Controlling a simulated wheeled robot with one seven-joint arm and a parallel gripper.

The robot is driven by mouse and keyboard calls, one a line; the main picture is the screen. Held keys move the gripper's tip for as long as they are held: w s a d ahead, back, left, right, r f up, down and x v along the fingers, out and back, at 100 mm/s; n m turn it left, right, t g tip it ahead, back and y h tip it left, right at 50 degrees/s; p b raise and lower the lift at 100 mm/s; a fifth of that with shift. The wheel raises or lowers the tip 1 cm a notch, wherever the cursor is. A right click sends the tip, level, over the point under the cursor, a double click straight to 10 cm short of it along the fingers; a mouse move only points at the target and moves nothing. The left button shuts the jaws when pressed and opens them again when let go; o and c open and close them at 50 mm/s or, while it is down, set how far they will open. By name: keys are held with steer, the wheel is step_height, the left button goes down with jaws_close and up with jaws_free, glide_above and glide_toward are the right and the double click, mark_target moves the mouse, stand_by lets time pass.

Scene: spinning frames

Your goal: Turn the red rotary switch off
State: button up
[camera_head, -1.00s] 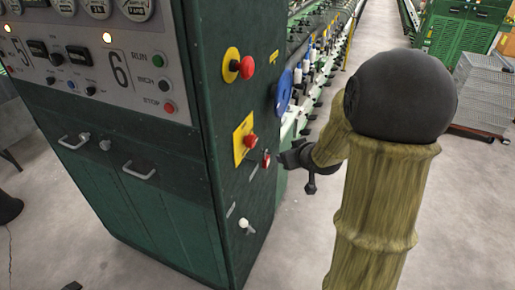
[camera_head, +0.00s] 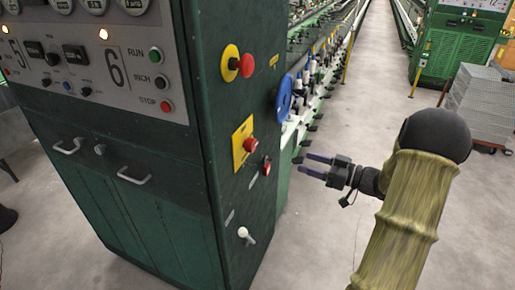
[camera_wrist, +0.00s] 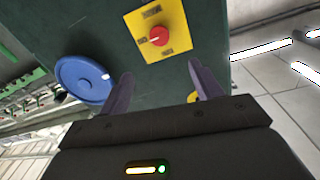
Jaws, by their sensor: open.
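A red rotary knob (camera_head: 249,145) sits on a yellow rectangular plate (camera_head: 239,150) on the side of the green machine cabinet. In the wrist view the red knob (camera_wrist: 159,37) bears a small white mark, and the yellow plate (camera_wrist: 140,20) has dark labels on either side of it. My gripper (camera_head: 304,163) is open and empty, to the right of the panel and apart from the knob. In the wrist view its two fingers (camera_wrist: 160,72) stand either side of a gap, with the knob beyond, roughly centred.
A red button (camera_head: 247,66) on a yellow disc sits above the plate. A blue disc (camera_head: 284,97) is to its right, a small red control (camera_head: 266,167) below right of the plate, and a white-knobbed lever (camera_head: 243,233) lower. Open floor (camera_head: 310,240) lies right of the cabinet.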

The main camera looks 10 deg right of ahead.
mark_target(254, 146)
steer(key=p+x, duration=0.5)
steer(key=x, duration=1.2)
steer(key=shift+w+a, duration=0.1)
steer(key=shift+a, duration=0.1)
steer(key=c, duration=1)
